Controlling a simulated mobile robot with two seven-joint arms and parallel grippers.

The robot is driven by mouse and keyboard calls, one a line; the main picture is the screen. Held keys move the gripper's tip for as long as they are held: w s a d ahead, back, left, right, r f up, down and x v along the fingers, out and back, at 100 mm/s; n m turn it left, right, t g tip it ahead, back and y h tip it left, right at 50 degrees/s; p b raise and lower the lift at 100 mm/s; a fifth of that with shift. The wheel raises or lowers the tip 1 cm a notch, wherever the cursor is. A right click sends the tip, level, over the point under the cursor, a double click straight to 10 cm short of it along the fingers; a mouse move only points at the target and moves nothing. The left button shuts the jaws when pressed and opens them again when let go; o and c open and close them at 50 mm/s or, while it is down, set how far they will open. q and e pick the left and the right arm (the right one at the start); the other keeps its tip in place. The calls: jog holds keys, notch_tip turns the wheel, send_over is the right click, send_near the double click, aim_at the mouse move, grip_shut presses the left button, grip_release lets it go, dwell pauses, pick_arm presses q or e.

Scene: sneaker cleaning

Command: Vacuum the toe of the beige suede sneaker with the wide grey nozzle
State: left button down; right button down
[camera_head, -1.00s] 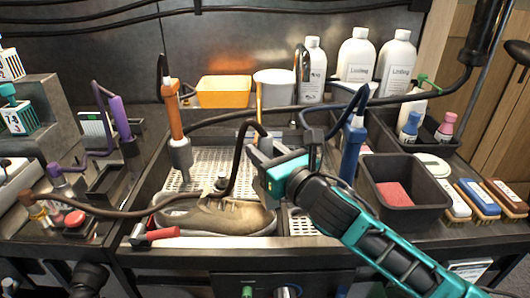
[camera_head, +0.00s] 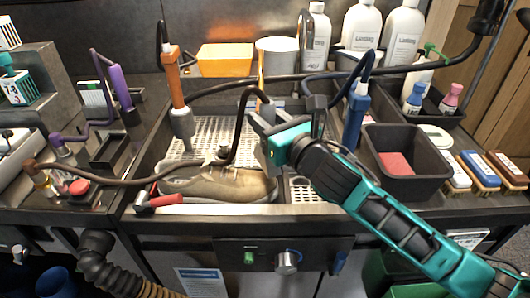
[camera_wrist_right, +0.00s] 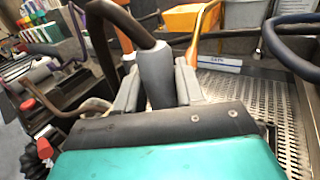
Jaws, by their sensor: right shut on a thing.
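The beige suede sneaker (camera_head: 228,184) lies lengthwise at the front of the sink-like basin, with its smooth rounded end to the right. My right gripper (camera_head: 265,146) is above and slightly behind that right end, a little apart from the shoe as far as I can tell. It is shut on a grey vacuum tool; the tool's grey body (camera_wrist_right: 156,75) stands between the fingers in the right wrist view, with a dark brown hose (camera_head: 240,112) looping from its top. The tool's lower end is hidden, so its nozzle width cannot be seen. My left gripper is out of view.
An orange tool with a grey nozzle (camera_head: 175,85) stands left of the gripper, a blue tool (camera_head: 355,115) close to its right. A red-handled tool (camera_head: 160,201) lies by the shoe's left end. A black bin (camera_head: 425,185) is right. The perforated basin floor (camera_head: 215,130) behind the shoe is mostly clear.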

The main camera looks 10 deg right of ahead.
aim_at(272, 109)
notch_tip(272, 109, up, 3)
jog(key=p, duration=0.3)
jog(key=shift+r, duration=0.1)
notch_tip(272, 109, up, 6)
jog(key=shift+f, duration=0.15)
dwell(0.4)
